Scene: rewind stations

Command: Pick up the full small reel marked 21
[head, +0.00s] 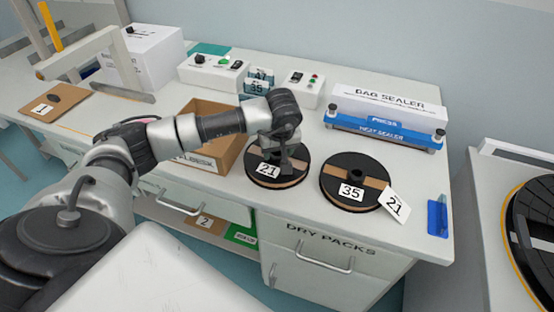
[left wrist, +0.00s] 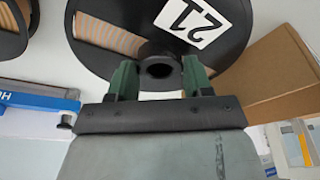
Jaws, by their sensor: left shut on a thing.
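The small reel marked 21 (head: 266,181) lies on the bench in the head view, black with a brown band of tape and a white 21 label. It fills the top of the left wrist view (left wrist: 235,60). My left gripper (head: 277,157) reaches down over its middle. In the left wrist view the green fingertips (left wrist: 157,78) stand on both sides of the black hub and are shut on it. I cannot tell whether the reel is lifted off the bench. My right gripper is not in view.
An open cardboard box (head: 204,148) stands close on the left. A blue bag sealer (head: 385,130) and control boxes (head: 210,70) stand behind.

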